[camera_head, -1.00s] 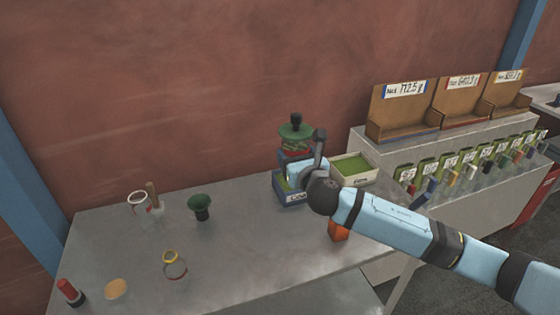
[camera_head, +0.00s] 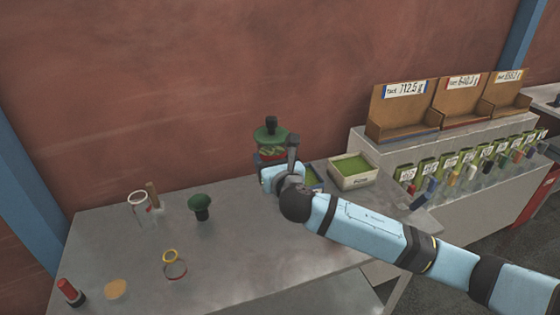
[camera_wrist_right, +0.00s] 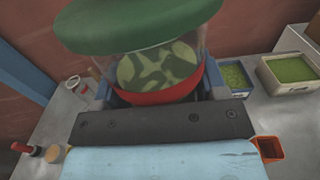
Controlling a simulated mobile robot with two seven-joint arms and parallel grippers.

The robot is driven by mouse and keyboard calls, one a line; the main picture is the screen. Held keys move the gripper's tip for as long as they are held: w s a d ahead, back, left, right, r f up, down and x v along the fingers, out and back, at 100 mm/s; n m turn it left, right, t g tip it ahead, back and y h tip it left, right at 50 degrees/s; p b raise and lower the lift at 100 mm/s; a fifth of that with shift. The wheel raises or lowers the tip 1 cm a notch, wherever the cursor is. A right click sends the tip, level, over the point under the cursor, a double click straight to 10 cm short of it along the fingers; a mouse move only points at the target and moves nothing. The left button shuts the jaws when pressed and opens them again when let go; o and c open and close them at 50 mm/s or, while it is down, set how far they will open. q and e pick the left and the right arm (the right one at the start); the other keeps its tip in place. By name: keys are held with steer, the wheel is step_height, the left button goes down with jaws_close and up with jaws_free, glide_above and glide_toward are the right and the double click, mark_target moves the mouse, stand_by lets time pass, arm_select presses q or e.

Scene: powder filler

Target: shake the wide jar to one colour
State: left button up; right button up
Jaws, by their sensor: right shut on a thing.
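The wide jar (camera_head: 270,133) has a green lid with a dark knob and stands roughly upright in my right gripper (camera_head: 277,160), at the back of the table. In the right wrist view the jar (camera_wrist_right: 158,66) is clear, with a red base, and its contents show pale green and dark green patches. My right gripper (camera_wrist_right: 155,92) is shut on the jar, with a finger on each side. The jar's underside is hidden, so I cannot tell its height above the table. My left gripper is not in view.
A blue tray (camera_head: 315,184), partly hidden, and a cream tray of green powder (camera_head: 335,181) lie right of the jar. The table's middle is clear.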

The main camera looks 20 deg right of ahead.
steer(key=a, duration=0.2)
steer(key=shift+a, duration=0.3)
steer(key=shift+d, duration=0.3)
steer(key=d, duration=0.9)
steer(key=a, duration=0.9)
steer(key=shift+a, duration=0.2)
steer(key=d, duration=0.9)
steer(key=a, duration=0.4)
steer(key=shift+a, duration=0.4)
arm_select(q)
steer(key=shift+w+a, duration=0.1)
arm_select(e)
steer(key=shift+d, duration=0.1)
